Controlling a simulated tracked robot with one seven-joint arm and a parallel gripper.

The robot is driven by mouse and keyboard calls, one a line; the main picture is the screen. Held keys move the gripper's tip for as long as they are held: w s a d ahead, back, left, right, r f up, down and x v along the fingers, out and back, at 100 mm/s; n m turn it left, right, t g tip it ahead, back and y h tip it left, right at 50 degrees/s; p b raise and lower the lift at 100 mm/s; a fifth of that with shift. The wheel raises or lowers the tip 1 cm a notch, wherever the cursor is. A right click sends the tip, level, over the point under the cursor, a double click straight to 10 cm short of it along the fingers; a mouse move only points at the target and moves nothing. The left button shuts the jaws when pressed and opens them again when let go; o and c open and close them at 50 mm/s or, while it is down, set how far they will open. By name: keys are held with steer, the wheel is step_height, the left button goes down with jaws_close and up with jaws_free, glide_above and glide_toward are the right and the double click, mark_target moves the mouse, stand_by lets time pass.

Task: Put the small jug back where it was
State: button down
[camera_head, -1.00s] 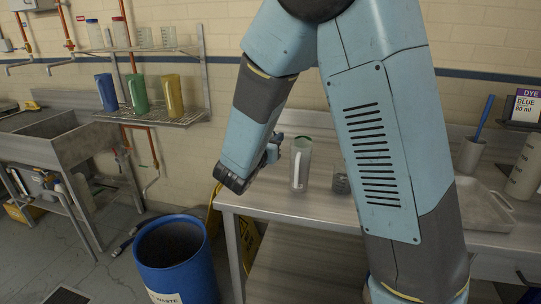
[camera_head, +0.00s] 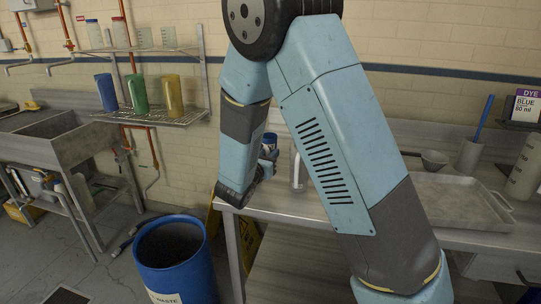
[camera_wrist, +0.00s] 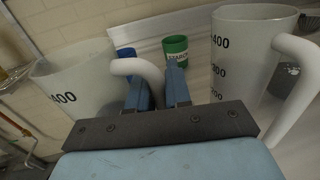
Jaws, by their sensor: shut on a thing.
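My gripper (camera_wrist: 157,92) is shut on the white handle of a pale measuring jug (camera_wrist: 85,88) marked 400, at the left of the wrist view. I cannot tell from size which jug is the smaller.
A green tub (camera_wrist: 178,48) and a blue tub (camera_wrist: 127,53) are behind the fingers. Blue, green and yellow jugs stand on the lower wall shelf (camera_head: 165,117), with clear vessels (camera_head: 145,37) above. A blue waste bin (camera_head: 172,260) stands left of the table; a tray (camera_head: 455,200) lies right.

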steer(key=c, duration=1.1)
jaws_free()
steer(key=shift+o, duration=0.2)
steer(key=shift+s, duration=0.1)
steer(key=v, duration=1.2)
